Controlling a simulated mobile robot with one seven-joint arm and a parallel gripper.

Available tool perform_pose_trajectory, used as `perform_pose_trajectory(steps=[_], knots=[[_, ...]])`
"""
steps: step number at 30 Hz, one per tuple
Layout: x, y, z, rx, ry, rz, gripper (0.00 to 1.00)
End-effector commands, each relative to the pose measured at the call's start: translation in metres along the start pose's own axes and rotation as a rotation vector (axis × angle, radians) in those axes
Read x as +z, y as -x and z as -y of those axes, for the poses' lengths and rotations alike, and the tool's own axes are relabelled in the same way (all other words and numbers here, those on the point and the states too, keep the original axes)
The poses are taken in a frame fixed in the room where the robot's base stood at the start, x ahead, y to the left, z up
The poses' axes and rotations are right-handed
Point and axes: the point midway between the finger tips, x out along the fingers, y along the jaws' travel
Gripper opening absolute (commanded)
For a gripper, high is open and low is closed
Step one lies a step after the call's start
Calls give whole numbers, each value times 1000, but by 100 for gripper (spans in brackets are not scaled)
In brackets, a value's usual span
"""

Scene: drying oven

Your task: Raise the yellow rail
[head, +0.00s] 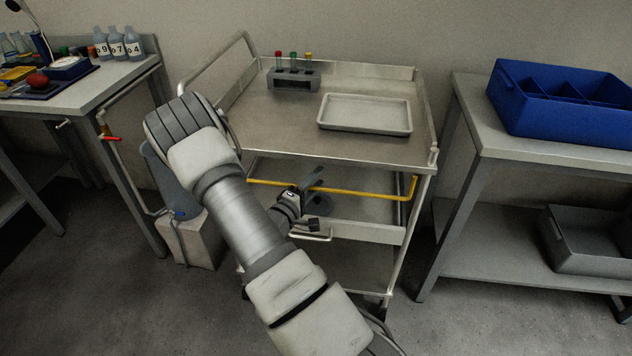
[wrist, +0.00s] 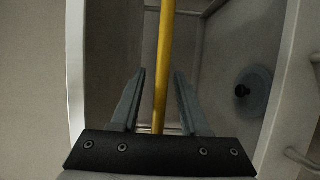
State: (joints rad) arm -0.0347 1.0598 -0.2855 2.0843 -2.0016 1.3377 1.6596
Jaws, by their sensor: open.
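The yellow rail (head: 365,192) is a thin bar that runs across the front of the steel cart, below its top shelf. Its right end bends up near the cart's right post. In the wrist view the yellow rail (wrist: 163,65) passes between the two open fingers of my gripper (wrist: 159,75). There is a visible gap on each side of the rail, so the fingers do not appear to touch it.
The cart top (head: 290,118) holds a test-tube rack (head: 293,79) and a white tray (head: 365,114). A drawer handle (head: 312,237) is below the rail. A bench with a blue crate (head: 560,98) stands at right, and a table with bottles (head: 117,46) at left.

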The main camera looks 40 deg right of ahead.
Motion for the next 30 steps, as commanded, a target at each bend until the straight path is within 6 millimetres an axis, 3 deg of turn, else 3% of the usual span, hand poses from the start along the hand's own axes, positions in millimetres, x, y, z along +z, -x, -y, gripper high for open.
perform_pose_trajectory(steps=[5,13,30], knots=[[0,0,0,0,0,0,45],[0,0,0,0,0,0,0],[0,0,0,0,0,0,0]])
